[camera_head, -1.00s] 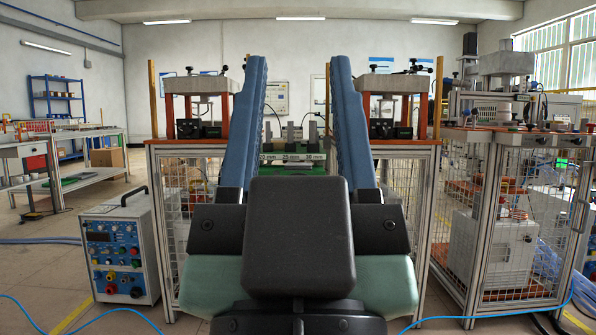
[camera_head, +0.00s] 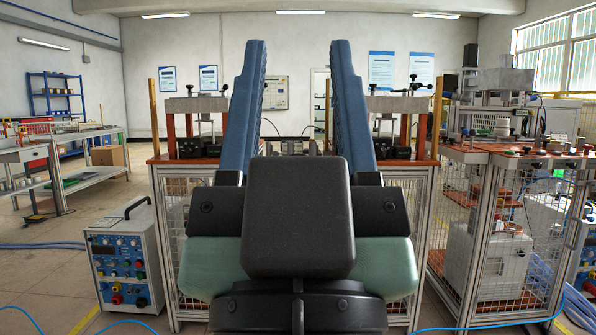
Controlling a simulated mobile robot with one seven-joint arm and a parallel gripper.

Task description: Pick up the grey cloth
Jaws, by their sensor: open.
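My gripper (camera_head: 298,48) fills the middle of the head view. Its two long blue fingers point up in the picture, away from me, and stand wide apart with nothing seen between them. Its dark body and pale green sides block the lower middle of the view. I cannot make out a grey cloth anywhere in the head view. The part of the workbench (camera_head: 160,158) behind the gripper is largely hidden.
Wire-mesh benches carry press-like fixtures on both sides (camera_head: 196,103) (camera_head: 401,104). Another bench (camera_head: 470,149) with equipment stands at the right. A white control box (camera_head: 122,258) stands on the floor at left. Blue cables cross the floor. Open floor lies further left.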

